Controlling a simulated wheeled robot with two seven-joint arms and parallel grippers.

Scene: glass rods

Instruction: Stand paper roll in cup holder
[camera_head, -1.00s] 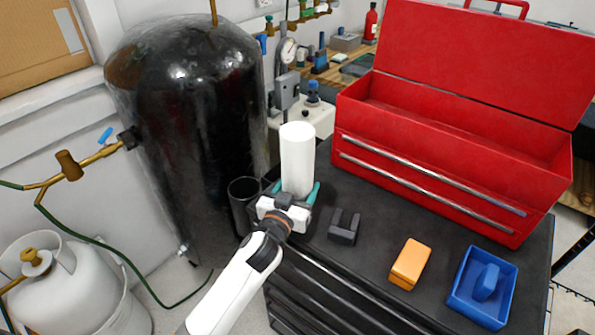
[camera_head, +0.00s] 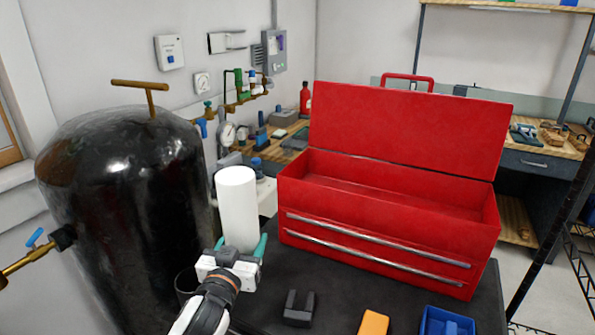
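The white paper roll (camera_head: 237,208) stands upright at the left end of the black cabinet top, by the red toolbox. My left gripper (camera_head: 240,246) is at its lower part, with teal fingers on either side of the roll. The fingers look closed on it; whether the roll's base touches the cabinet top is hidden by the gripper. The dark round cup holder (camera_head: 184,282) is just left of the gripper, partly hidden by it and my arm. The roll is outside the holder. My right gripper is not in view.
A large red toolbox (camera_head: 390,235) stands open behind. A dark grey block (camera_head: 298,308), an orange block (camera_head: 373,323) and a blue tray (camera_head: 430,325) lie along the front. A black tank (camera_head: 125,220) stands at the left.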

